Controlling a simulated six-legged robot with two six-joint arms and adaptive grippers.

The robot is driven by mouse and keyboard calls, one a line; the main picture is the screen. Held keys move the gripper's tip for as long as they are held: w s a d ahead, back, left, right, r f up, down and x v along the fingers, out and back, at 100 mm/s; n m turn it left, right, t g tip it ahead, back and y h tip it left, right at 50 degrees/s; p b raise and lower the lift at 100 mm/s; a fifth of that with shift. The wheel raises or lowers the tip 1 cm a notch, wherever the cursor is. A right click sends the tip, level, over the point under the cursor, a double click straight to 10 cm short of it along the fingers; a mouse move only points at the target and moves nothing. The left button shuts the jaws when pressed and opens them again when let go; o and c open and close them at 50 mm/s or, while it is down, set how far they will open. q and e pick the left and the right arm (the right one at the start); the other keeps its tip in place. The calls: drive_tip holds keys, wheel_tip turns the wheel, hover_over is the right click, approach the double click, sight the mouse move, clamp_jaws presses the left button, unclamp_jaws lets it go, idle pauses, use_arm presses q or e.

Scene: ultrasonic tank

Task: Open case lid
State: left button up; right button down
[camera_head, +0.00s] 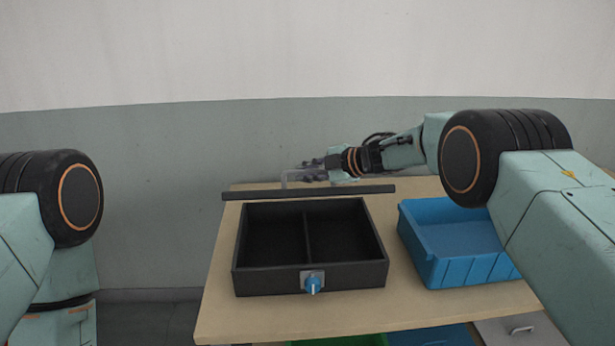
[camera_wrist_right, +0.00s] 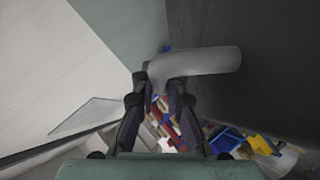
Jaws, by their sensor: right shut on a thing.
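The black case (camera_head: 308,237) stands on the table, its interior uncovered and split into two compartments by a divider. A blue latch (camera_head: 312,285) is on its front wall. The case lid (camera_head: 300,192) shows as a thin dark bar behind the case, seen almost edge-on; its exact tilt is hard to tell. The lid's grey handle (camera_head: 284,179) rises beyond that bar. My right gripper (camera_head: 305,173) is shut on the handle. In the right wrist view the handle (camera_wrist_right: 205,62) runs between my fingers to the dark lid (camera_wrist_right: 265,85). My left gripper is out of view.
A blue bin (camera_head: 455,235) stands on the table (camera_head: 265,322) to the right of the case. Bare tabletop lies in front of the case. A grey wall is behind. Colourful clutter (camera_wrist_right: 235,140) shows beyond my fingers in the wrist view.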

drive_tip(key=shift+w+r, duration=0.3)
drive_tip(key=shift+r, duration=0.15)
drive_tip(key=c, duration=1.4)
unclamp_jaws()
drive_tip(key=shift+a+f, duration=0.1)
drive_tip(key=shift+a, duration=0.05)
drive_tip(key=shift+o, duration=0.2)
drive_tip(key=shift+d, duration=0.2)
